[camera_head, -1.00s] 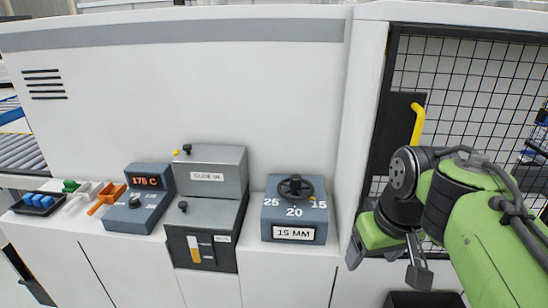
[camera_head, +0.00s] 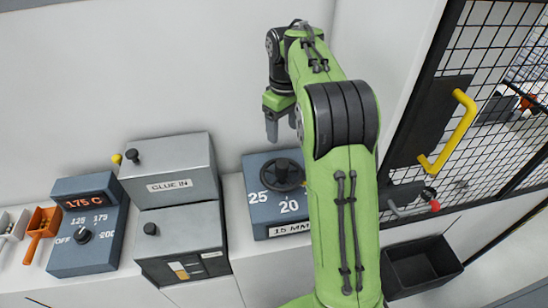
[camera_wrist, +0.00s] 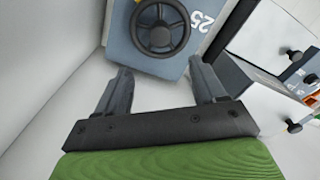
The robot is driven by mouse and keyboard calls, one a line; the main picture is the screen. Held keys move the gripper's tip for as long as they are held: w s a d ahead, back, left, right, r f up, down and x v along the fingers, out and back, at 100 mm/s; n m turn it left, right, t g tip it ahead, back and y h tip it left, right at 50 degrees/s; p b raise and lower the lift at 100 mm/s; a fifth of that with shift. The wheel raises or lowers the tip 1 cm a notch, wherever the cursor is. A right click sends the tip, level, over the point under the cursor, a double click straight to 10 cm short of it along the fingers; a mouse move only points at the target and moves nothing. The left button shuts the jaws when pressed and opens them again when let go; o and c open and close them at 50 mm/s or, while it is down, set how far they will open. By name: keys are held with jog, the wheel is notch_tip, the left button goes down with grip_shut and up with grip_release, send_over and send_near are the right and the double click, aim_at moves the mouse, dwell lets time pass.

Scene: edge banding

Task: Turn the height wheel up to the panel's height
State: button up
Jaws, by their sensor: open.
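The height wheel (camera_head: 282,174) is a dark round handwheel on top of a blue-grey box (camera_head: 262,213) marked 25 and 20, with a label reading 15 MM. My arm covers the right part of the box in the head view. My gripper (camera_head: 272,128) points down behind and above the wheel, apart from it. In the wrist view my gripper (camera_wrist: 160,85) is open and empty, and the wheel (camera_wrist: 160,27) shows beyond the fingertips with the 25 mark beside it. No panel can be made out.
A grey glue box (camera_head: 170,165) with knobs stands left of the wheel box, and a temperature dial box (camera_head: 85,240) reads 175 C. A mesh door with a yellow handle (camera_head: 452,130) and a black bin (camera_head: 420,266) are at right. The white wall rises close behind my gripper.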

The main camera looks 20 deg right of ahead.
aim_at(283, 164)
jog(key=f, duration=0.7)
jog(key=f+b, duration=0.1)
jog(key=f, duration=0.5)
jog(key=shift+s+f, duration=0.2)
jog(key=shift+f, duration=0.2)
jog(key=shift+w+f, duration=0.1)
jog(key=shift+f, duration=0.45)
jog(key=shift+r, duration=0.1)
jog(key=c, duration=1)
jog(key=shift+c, duration=0.2)
jog(key=shift+m, duration=0.4)
jog(key=m, duration=0.5)
jog(key=shift+m, duration=0.3)
jog(key=m, duration=0.5)
jog(key=shift+m, duration=0.4)
